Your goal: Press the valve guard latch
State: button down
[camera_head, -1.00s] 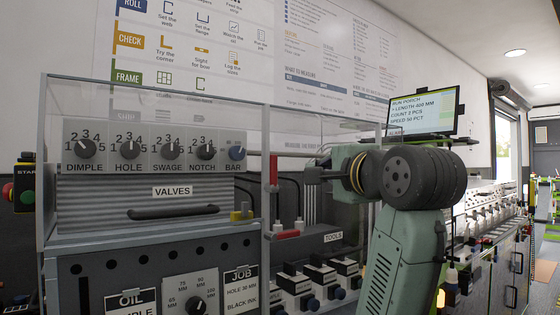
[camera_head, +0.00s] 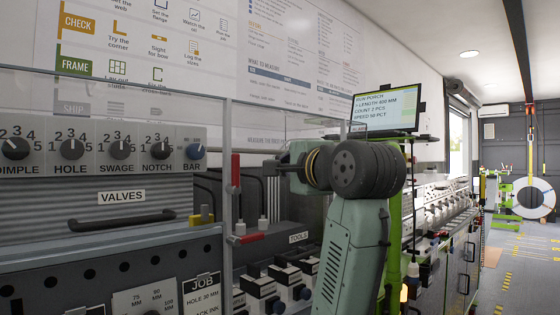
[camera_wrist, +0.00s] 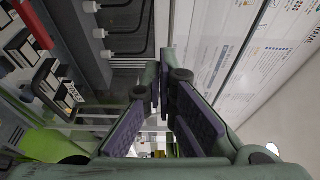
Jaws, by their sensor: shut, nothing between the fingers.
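A clear guard panel stands in front of the VALVES cabinet (camera_head: 60,192) at the left of the head view, with a row of knobs (camera_head: 117,148) behind it. A small yellow block (camera_head: 201,216) sits at the panel's lower right; I cannot tell for certain whether it is the latch. A red upright handle (camera_head: 235,170) and a red lever (camera_head: 247,239) are at the guard's right edge. My gripper (camera_wrist: 160,78) is shut and empty in the wrist view. In the head view its end points left, right of the red handle and apart from it in the picture.
A long bench (camera_head: 440,225) lines the wall at right. The floor (camera_head: 515,270) at far right looks clear.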

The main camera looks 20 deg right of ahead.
aim_at(233, 174)
jog(key=w+a+p, duration=0.1)
jog(key=w, duration=0.1)
jog(key=w+a+p, duration=0.1)
jog(key=w, duration=0.1)
jog(key=w+p, duration=0.1)
jog(key=w, duration=0.1)
jog(key=shift+a+r, duration=0.1)
jog(key=shift+a, duration=0.3)
jog(key=shift+s+a, duration=0.25)
jog(key=shift+a, duration=0.25)
jog(key=shift+s+a, duration=0.1)
jog(key=shift+s, duration=0.05)
